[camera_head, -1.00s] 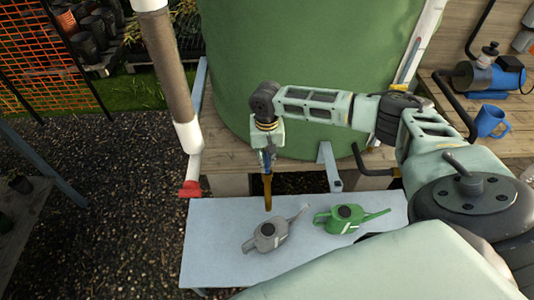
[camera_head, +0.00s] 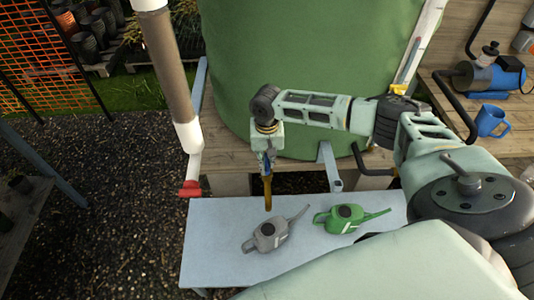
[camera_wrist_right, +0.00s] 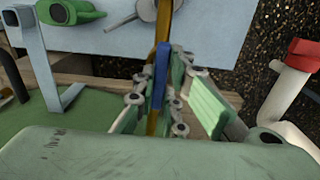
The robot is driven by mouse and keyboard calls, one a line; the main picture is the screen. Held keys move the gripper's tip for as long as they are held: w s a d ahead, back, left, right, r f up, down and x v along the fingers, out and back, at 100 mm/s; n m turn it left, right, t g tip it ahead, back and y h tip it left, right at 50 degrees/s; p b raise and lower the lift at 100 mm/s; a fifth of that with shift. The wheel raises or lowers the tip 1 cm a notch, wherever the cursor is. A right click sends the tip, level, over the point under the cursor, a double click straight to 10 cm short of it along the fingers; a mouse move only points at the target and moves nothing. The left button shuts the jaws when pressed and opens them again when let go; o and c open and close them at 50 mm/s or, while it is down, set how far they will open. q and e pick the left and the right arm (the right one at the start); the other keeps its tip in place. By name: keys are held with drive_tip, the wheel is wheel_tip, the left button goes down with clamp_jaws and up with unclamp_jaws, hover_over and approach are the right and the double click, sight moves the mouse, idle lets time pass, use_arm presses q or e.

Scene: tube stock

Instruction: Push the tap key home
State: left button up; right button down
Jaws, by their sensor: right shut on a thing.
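The tap key shows as a blue piece (camera_wrist_right: 159,88) between the fingers of my right gripper (camera_wrist_right: 168,103) in the right wrist view. My right gripper (camera_head: 266,163) is shut on it and points down in front of the green tank in the head view. A brass-coloured tap part (camera_head: 267,192) hangs just below the gripper; it also shows behind the blue piece in the wrist view (camera_wrist_right: 163,30). The fingers partly hide where key and tap meet, so I cannot tell how deep the key sits. My left gripper is not in view.
The green tank (camera_head: 310,60) stands on a wooden deck. Below the tap is a pale blue bench (camera_head: 215,240) with a grey watering can (camera_head: 268,236) and a green one (camera_head: 342,217). A downpipe with a red end (camera_head: 189,188) stands left. Gravel lies open at left.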

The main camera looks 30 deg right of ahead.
drive_tip(key=shift+p, duration=0.5)
idle(0.7)
idle(0.3)
drive_tip(key=c, duration=1.7)
unclamp_jaws()
drive_tip(key=shift+c, duration=0.2)
drive_tip(key=shift+r, duration=0.15)
wheel_tip(320, 180, up, 12)
